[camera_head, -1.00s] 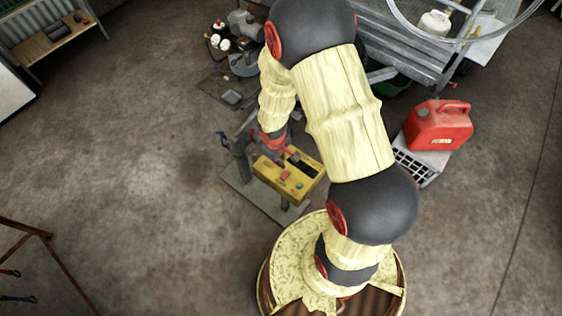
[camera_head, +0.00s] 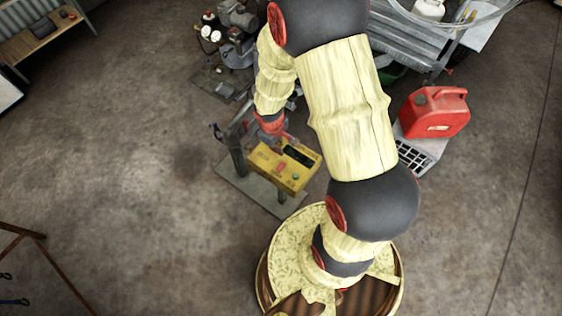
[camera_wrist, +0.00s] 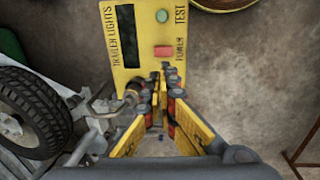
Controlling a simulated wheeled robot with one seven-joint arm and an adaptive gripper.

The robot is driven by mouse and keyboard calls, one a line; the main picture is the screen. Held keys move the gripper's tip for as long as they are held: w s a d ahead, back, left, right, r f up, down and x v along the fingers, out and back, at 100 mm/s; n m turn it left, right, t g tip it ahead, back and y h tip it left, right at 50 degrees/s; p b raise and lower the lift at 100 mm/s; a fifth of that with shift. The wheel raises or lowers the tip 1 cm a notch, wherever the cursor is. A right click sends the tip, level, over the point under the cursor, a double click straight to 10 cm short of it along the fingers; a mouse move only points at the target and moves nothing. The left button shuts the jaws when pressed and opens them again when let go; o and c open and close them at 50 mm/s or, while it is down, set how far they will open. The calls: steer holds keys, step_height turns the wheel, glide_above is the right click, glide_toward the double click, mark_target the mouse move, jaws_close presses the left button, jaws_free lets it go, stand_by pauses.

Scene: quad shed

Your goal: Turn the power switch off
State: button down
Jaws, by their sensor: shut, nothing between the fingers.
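The yellow control box (camera_head: 268,160) stands on a post in the head view. In the wrist view the box (camera_wrist: 146,40) bears the labels TRAILER LIGHTS, TEST and POWER. The red power switch (camera_wrist: 165,51) sits beside the word POWER; it also shows in the head view (camera_head: 281,168). I cannot tell which way it is set. A green button (camera_wrist: 162,16) is by TEST. My gripper (camera_wrist: 160,72) is shut and empty, its tips at the box's near edge in the picture, just below the red switch. I cannot tell whether they touch the box. In the head view my gripper (camera_head: 278,137) is partly hidden.
A dark tyre (camera_wrist: 38,108) is left of my gripper in the wrist view. A red fuel can (camera_head: 433,112) stands right of my arm, with a grey trailer (camera_head: 410,45) behind. A compressor (camera_head: 235,30) is at the back. The floor at left is mostly clear.

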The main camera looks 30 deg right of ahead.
mark_target(281, 164)
steer(key=shift+f, duration=0.15)
steer(key=f+b, duration=0.2)
steer(key=f, duration=0.2)
steer(key=d+f+b, duration=0.1)
steer(key=f+b, duration=0.1)
steer(key=f, duration=0.3)
steer(key=f+b, duration=0.3)
steer(key=f, duration=0.1)
steer(key=shift+w+d+f, duration=0.3)
steer(key=shift+d, duration=0.1)
steer(key=shift+w, duration=0.15)
